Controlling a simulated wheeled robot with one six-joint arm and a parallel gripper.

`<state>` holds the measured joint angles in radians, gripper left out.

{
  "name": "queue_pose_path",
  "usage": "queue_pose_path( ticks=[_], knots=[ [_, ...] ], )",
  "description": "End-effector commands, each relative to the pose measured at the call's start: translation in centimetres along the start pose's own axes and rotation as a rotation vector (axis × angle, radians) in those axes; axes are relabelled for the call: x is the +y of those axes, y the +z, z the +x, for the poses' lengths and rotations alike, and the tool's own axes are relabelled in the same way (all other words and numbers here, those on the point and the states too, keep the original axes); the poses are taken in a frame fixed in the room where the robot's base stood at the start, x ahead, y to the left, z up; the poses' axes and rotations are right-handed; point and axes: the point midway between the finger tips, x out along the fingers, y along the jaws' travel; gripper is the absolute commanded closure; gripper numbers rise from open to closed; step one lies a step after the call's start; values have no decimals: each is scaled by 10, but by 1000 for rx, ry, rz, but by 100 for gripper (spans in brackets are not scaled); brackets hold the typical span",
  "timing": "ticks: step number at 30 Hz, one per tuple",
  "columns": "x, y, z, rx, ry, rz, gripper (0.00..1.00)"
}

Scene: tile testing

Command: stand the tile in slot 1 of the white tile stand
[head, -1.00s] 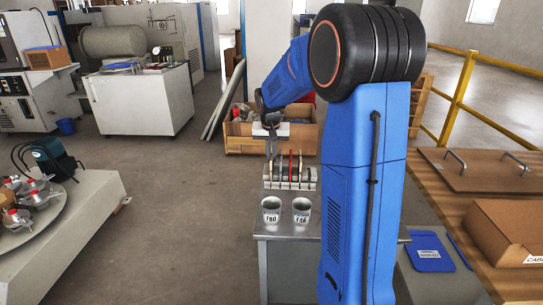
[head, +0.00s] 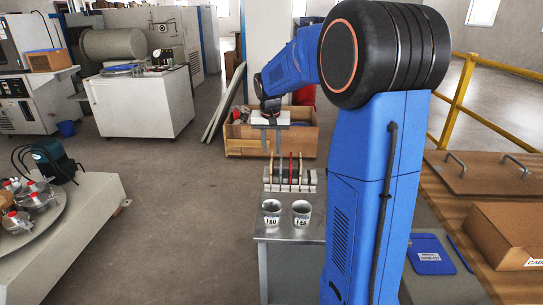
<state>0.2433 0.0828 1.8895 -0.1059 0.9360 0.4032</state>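The white tile stand (head: 290,187) stands on the grey metal bench. Several thin upright tiles are in it, one of them red (head: 290,168). A thin pale tile (head: 271,170) stands upright at the stand's left end; I cannot read any slot number. My gripper (head: 271,152) hangs above that left end, pointing down. Its two fingers are apart, with no tile visible between them. The fingertips look clear of the tile below, though they are small in the view.
Two grey cups, one left (head: 271,212) and one right (head: 302,213), stand in front of the stand on the bench (head: 288,235). A wooden crate (head: 240,141) is behind. My arm hides the area right of the stand. Open floor lies to the left.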

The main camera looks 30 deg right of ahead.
Motion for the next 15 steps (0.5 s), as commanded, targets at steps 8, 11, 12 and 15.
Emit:
queue_pose_path(
  ticks=[8, 11, 12, 15],
  knots=[
    [0, -1, -58, 4, -1, 0, 71],
    [0, 0, -76, 2, -1, 0, 71],
    [0, -1, -83, 3, -1, 0, 71],
    [0, 0, -96, 2, 0, 1, 71]
  ],
)
